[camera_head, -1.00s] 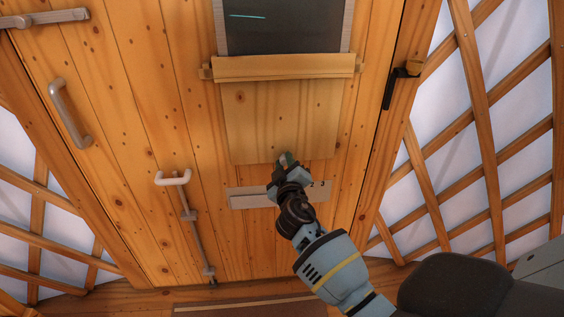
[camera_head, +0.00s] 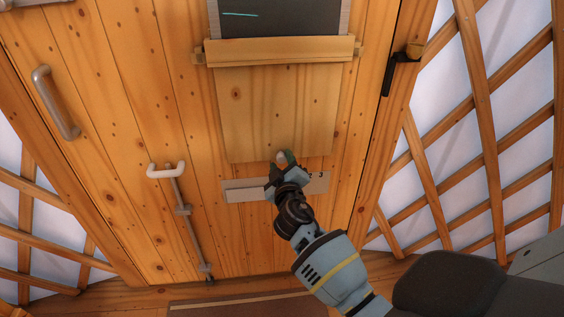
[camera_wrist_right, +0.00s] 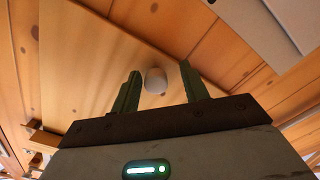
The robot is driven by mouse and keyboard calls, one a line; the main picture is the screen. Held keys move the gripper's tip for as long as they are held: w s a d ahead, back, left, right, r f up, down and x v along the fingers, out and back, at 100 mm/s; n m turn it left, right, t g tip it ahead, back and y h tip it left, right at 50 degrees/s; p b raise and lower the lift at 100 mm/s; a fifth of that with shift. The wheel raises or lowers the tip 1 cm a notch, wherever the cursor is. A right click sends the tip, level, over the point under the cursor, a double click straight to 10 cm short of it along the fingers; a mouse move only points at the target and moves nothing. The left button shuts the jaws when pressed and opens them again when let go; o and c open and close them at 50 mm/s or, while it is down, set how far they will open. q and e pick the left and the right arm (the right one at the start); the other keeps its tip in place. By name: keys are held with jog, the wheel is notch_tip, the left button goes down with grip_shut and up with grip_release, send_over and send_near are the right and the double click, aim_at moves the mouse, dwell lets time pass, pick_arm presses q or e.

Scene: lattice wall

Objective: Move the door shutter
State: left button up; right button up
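The door shutter (camera_head: 265,115) is a pale wood panel, hanging below a ledge (camera_head: 280,51) under the dark window pane. Near its lower edge is a small pale knob (camera_head: 282,156), partly hidden by my gripper in the head view. My right gripper (camera_head: 284,160) is at that lower edge. In the right wrist view my right gripper (camera_wrist_right: 158,88) has its fingers apart, with the white knob (camera_wrist_right: 155,80) between them. A gap shows on each side of the knob. The shutter (camera_wrist_right: 100,50) fills much of that view. My left gripper is out of view.
A pale plate (camera_head: 240,189) lies on the door just below the shutter. A white-handled bolt (camera_head: 165,171) and a grey handle (camera_head: 55,104) are on the left; a black latch (camera_head: 390,75) is on the right. Lattice wall (camera_head: 478,120) flanks the door.

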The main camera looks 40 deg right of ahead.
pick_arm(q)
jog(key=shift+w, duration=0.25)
pick_arm(e)
jog(key=shift+r, duration=0.15)
jog(key=shift+s+a, duration=0.3)
jog(key=shift+s, duration=0.1)
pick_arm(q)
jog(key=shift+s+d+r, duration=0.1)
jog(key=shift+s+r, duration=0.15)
pick_arm(e)
jog(key=v, duration=0.7)
jog(key=shift+d, duration=0.1)
